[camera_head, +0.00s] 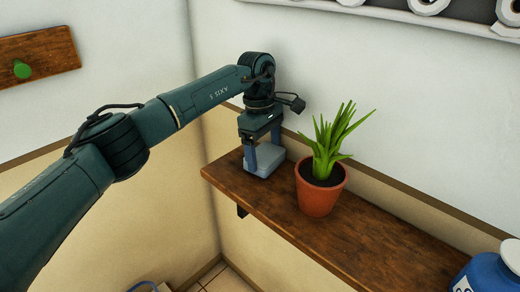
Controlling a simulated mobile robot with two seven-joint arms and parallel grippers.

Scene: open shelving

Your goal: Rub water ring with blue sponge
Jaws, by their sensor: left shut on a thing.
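My left gripper (264,156) points down at the left end of the wooden shelf (340,238). Its two blue fingers are shut on the blue sponge (265,166), a pale blue block low over the shelf's surface. I cannot tell for sure whether the sponge touches the wood. No water ring shows; the sponge and gripper may cover it. My right gripper is not in view.
A potted plant (318,191) in a terracotta pot stands just right of the sponge. A blue jar (488,274) is at the lower right. A wooden rail with a green knob (22,69) is on the left wall. The shelf between pot and jar is clear.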

